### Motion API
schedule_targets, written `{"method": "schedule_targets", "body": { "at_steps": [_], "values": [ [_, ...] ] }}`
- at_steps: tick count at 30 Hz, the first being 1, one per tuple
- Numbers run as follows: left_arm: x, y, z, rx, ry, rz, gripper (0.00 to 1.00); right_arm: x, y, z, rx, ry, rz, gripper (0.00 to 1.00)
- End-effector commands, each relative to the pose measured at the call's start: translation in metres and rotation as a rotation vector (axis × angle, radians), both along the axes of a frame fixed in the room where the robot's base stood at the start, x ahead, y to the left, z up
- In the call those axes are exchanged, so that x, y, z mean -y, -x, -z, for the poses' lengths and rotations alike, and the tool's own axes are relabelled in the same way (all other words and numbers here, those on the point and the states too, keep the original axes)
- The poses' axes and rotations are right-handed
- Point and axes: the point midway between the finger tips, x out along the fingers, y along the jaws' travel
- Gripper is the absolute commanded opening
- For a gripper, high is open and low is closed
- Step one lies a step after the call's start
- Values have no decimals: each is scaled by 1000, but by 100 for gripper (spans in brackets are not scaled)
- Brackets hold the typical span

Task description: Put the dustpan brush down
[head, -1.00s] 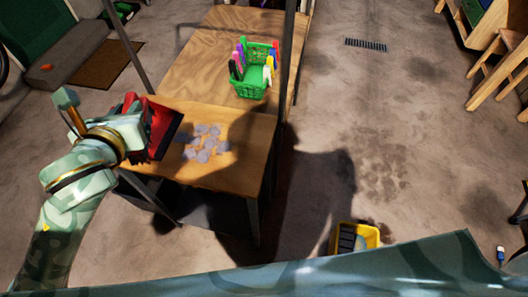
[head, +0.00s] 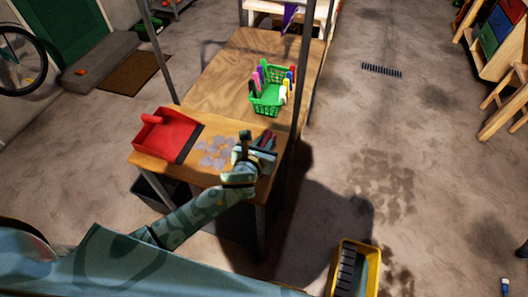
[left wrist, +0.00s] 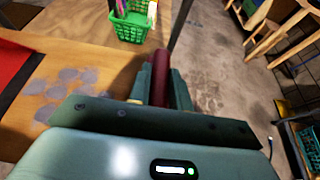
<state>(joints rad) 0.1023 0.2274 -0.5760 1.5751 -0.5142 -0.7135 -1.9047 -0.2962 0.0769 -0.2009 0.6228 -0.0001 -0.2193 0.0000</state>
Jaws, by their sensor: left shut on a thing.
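My left gripper (head: 264,150) is over the front right corner of the wooden table (head: 215,63). It is shut on the dustpan brush, whose dark red handle (left wrist: 160,76) stands up between the fingers in the left wrist view. The brush's bristles are hidden, and I cannot tell whether it touches the table. The red dustpan (head: 166,134) lies on the table's front left part, apart from the gripper. It also shows at the left edge of the left wrist view (left wrist: 14,68). My right gripper is not in view.
Grey dust patches (head: 212,152) lie between dustpan and gripper. A green basket (head: 268,104) of bottles stands farther back. Dark posts (head: 303,85) rise at the table's sides. A yellow bin (head: 372,266) stands on the floor at right. Bare wood lies behind the basket.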

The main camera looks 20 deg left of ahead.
Motion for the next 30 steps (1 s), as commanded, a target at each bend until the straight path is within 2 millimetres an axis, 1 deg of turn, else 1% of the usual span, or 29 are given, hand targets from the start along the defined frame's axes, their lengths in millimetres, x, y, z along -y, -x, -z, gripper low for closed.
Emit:
{"method": "schedule_targets", "body": {
  "at_steps": [1, 3, 8, 10, 11, 12, 15, 17, 23, 26, 27, 29, 30],
  "values": [
    [-2, -7, 12, 1, -1, -2, 0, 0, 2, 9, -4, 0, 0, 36],
    [-4, -14, 18, 3, 0, -1, 0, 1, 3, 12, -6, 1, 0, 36],
    [-6, -21, 25, 3, 1, 0, 0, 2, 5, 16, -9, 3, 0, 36],
    [-7, -26, 32, 3, 0, -1, 0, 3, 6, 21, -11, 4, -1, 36],
    [-8, -29, 36, 3, -1, -2, 0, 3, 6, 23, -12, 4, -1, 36],
    [-8, -27, 45, 1, 1, -1, 0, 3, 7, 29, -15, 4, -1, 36],
    [-7, -26, 62, -1, 2, -1, 0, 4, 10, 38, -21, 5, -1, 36],
    [-8, -26, 64, 1, 0, -1, 0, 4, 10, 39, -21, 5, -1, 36],
    [-8, -26, 61, 3, -1, 0, 0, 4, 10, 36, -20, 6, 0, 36],
    [-8, -26, 64, 2, -1, 0, 0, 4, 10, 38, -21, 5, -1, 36],
    [-8, -26, 64, 2, 0, 0, 25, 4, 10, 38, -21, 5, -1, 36],
    [-8, -26, 64, 2, 0, 0, 41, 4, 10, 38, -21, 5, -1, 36],
    [-8, -26, 64, 2, 0, 0, 41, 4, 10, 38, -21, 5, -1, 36]
  ]
}}
